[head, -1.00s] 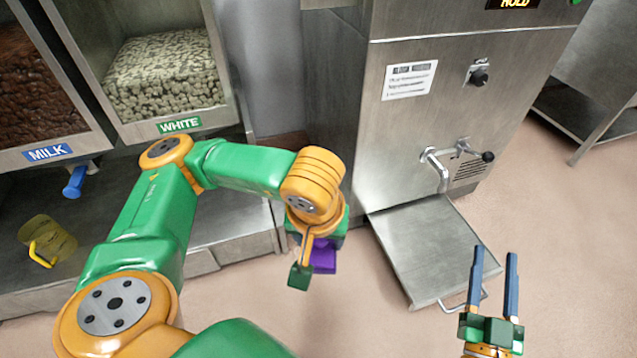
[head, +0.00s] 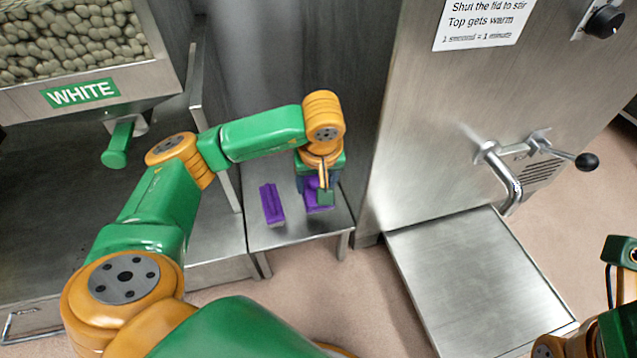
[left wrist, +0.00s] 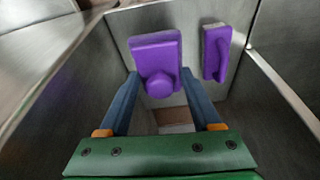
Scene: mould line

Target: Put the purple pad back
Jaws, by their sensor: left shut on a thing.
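The purple pad (head: 317,197) is at my left gripper (head: 318,180), over the right part of a small metal stand (head: 300,228). In the left wrist view the pad (left wrist: 155,52) is a flat block with a round knob facing me. The knob is between the two blue fingertips of my left gripper (left wrist: 160,78), which is shut on it. I cannot tell whether the pad touches the stand. A second purple piece (head: 272,204), with a raised bar, lies on the stand to the left, apart from the pad; it also shows in the left wrist view (left wrist: 215,52).
A steel machine (head: 420,130) with a lever tap (head: 505,175) stands right of the stand, above a low metal tray (head: 480,275). The WHITE bin (head: 150,85) with a green tap (head: 117,150) is at the left. Part of my right arm shows at the lower right edge.

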